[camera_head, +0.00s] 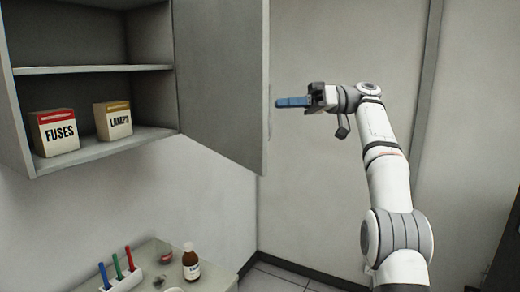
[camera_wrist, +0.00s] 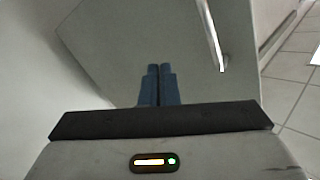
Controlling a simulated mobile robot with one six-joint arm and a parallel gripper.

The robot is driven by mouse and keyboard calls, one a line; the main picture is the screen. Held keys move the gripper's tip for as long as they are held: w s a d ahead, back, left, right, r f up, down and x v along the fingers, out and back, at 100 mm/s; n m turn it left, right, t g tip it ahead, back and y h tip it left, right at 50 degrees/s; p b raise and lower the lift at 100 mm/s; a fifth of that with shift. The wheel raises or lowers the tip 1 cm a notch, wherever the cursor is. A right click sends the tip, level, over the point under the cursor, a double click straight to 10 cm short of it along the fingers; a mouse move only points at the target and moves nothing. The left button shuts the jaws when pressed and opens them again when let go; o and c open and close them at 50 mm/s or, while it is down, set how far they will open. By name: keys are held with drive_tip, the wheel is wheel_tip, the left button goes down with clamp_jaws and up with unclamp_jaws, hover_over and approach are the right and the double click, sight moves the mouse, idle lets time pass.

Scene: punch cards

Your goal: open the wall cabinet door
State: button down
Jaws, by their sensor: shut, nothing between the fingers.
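The wall cabinet (camera_head: 90,70) hangs at the upper left in the head view. Its grey door (camera_head: 222,75) stands swung open, hinged at the cabinet's right side, with the shelves exposed. The door's bar handle (camera_head: 269,112) shows thinly along its outer edge; in the wrist view the metal handle (camera_wrist: 211,35) is seen on the door face (camera_wrist: 135,40). My gripper (camera_head: 279,102) has blue fingers, shut and empty, pointing left just right of the door's edge. In the wrist view the fingertips (camera_wrist: 159,68) point at the door, left of the handle and apart from it.
Boxes marked FUSES (camera_head: 55,132) and LAMPS (camera_head: 113,120) stand on the cabinet's lower shelf. Below, a counter (camera_head: 215,280) holds a brown bottle (camera_head: 190,262) and a white rack (camera_head: 122,281) with coloured tubes.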

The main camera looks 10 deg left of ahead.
drive_tip(key=s+f+m+t+h+b, duration=0.1)
drive_tip(key=s+f+m+t+h, duration=0.6)
drive_tip(key=s+f+m+h, duration=0.5)
drive_tip(key=n+t+h+b, duration=0.2)
drive_tip(key=t+h, duration=0.3)
drive_tip(key=h, duration=0.1)
approach(249, 162)
drive_tip(key=s+a+r, duration=0.2)
drive_tip(key=s, duration=0.5)
drive_tip(key=w+d+f, duration=0.1)
drive_tip(key=w+f, duration=0.1)
drive_tip(key=w+d+f, duration=0.1)
drive_tip(key=w+f, duration=0.2)
drive_tip(key=w+d+f+p, duration=0.1)
drive_tip(key=w+f, duration=0.2)
drive_tip(key=shift+w+d, duration=0.2)
drive_tip(key=shift+d, duration=0.2)
